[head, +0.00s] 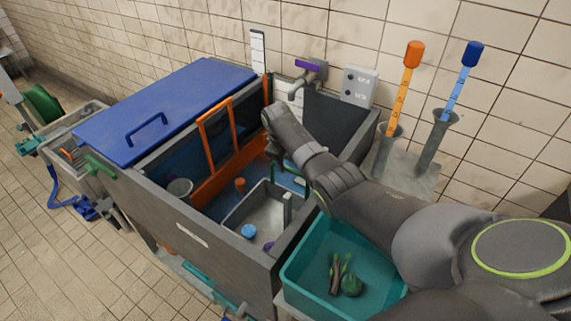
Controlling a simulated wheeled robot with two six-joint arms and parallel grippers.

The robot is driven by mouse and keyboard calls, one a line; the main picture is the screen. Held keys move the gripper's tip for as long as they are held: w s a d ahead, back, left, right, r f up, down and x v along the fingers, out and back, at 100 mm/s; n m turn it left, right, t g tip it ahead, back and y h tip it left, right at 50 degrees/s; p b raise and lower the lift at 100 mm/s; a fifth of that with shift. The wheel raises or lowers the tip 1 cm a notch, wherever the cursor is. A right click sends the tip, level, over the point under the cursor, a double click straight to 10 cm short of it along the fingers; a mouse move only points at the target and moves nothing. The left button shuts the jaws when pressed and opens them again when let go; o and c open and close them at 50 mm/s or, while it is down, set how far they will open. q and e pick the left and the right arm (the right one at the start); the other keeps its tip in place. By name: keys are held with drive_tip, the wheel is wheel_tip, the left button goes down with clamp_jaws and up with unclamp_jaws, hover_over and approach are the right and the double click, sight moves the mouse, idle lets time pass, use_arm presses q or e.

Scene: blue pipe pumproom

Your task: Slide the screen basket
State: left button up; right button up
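An open grey tank (185,230) stands in the middle, partly under a blue lid (165,105). Inside is a grey box-like basket (262,212), which looks like the screen basket; its mesh is too small to make out. A blue round thing (248,231) and a purple thing (268,246) are in or at it. An upright orange frame (218,135) stands behind it. My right gripper (275,158) is over the tank's back right part, beyond the basket. Its fingertips are mostly hidden, so contact and opening cannot be told. My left gripper is out of view.
A teal tub (305,278) with green and brown things (345,275) sits at the tank's right front, under my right arm. A tap (305,80) and grey box (359,86) are behind. Orange (406,80) and blue-handled (462,80) tools stand at right.

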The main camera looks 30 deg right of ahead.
drive_tip(key=shift+x, duration=0.9)
drive_tip(key=shift+c, duration=0.4)
clamp_jaws()
